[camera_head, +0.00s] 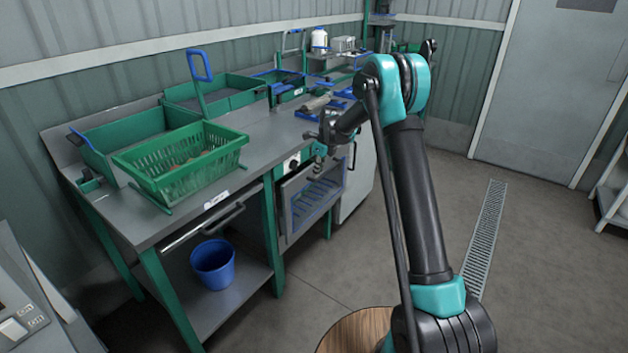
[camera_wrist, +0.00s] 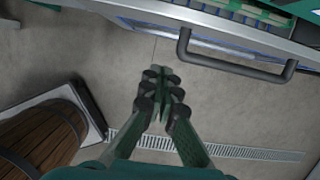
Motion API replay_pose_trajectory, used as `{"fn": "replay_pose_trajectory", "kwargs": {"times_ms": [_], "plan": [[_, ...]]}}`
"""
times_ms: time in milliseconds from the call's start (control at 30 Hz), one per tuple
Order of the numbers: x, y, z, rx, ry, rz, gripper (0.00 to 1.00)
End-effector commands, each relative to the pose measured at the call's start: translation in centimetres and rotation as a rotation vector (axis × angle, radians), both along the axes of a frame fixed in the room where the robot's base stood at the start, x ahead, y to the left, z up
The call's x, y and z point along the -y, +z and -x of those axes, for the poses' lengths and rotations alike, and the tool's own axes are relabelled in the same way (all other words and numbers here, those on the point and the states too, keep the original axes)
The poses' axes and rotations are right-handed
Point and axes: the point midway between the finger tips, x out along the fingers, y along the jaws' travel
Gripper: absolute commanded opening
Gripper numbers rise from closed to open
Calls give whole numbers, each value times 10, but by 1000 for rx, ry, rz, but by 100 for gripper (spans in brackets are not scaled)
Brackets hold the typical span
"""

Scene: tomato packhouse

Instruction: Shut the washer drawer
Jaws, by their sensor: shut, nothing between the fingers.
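The washer (camera_head: 292,163), with a round knob on its front, is built in under the steel worktop. Below its panel, a grey-framed drawer (camera_head: 287,205) with a blue rack inside shows, and it looks at least partly open. In the wrist view, a dark bar handle (camera_wrist: 235,64) runs along the drawer's pale front edge at the upper right. My gripper (camera_head: 318,153) is in front of the washer, over the drawer area. In the wrist view its fingers (camera_wrist: 160,75) are together and empty, apart from the handle, with floor behind them.
A green basket (camera_head: 185,165) and green trays stand on the worktop (camera_head: 145,222). A blue bucket (camera_head: 212,262) stands on the lower shelf. A wooden barrel (camera_wrist: 45,140) stands at the lower left of the wrist view. The floor (camera_head: 400,190) by the drain grate (camera_head: 487,230) is clear.

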Motion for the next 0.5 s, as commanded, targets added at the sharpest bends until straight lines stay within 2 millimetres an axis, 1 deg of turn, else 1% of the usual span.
{"fn": "replay_pose_trajectory", "kwargs": {"times_ms": [33,100,267,367,500], "plan": [[2,9,1,0,0,0,0],[4,18,3,0,-1,0,0],[7,29,4,1,-1,-2,0],[9,25,3,18,3,-46,0],[15,7,3,97,17,-211,0]]}}
